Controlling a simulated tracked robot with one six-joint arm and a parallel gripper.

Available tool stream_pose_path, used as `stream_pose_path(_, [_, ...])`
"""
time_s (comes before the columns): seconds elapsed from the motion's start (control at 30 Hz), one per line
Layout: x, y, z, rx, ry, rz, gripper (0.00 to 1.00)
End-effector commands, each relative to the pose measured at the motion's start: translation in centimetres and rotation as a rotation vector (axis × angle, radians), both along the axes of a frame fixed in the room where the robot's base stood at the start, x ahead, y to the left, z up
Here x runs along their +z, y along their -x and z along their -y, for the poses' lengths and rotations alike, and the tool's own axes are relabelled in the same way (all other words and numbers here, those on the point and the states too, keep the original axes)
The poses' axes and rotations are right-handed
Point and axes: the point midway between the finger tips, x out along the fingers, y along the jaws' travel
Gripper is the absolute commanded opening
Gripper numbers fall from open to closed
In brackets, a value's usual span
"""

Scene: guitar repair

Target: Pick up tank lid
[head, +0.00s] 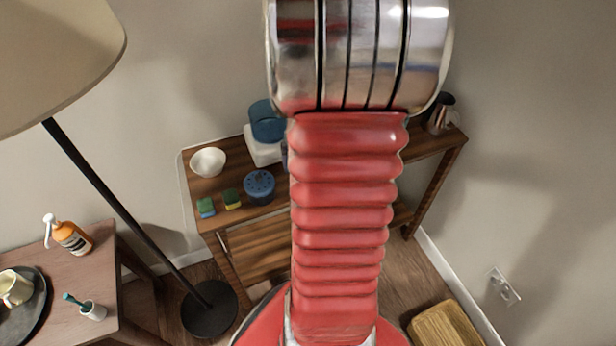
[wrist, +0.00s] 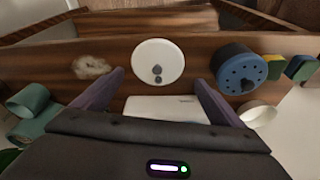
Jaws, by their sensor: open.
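The likely tank lid is a round white disc (wrist: 145,55) with small grey knobs, lying on the wooden shelf top in the wrist view. My gripper (wrist: 160,77) is open, its two dark purple fingers apart on either side of the disc's near edge. Nothing shows between the fingers as held, and I cannot tell the height gap. In the head view my arm hides the disc and the gripper. A white base (head: 262,148) with a blue tank (head: 267,122) on it stands at the back; the base also shows in the wrist view (wrist: 165,106).
A blue round container with holes (wrist: 240,73) sits close right of the disc in the wrist view, beside two sponges (wrist: 273,66) and a white bowl (wrist: 258,116). A beige clump (wrist: 91,67) lies left. A floor lamp (head: 118,190) stands left in the head view.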

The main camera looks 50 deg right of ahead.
Motion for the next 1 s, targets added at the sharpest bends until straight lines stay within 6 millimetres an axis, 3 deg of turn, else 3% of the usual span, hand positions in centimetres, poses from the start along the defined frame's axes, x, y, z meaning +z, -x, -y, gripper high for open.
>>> stream_pose_path(0.2, [-1.7, -0.3, 0.3, 0.001, 0.0, -0.001, 0.91])
stream_pose_path(0.67, [-2.1, -0.5, 0.4, 0.001, 0.0, 0.0, 0.91])
stream_pose_path(1.0, [-5.0, -1.0, 1.4, 0.001, -0.002, -0.002, 0.91])
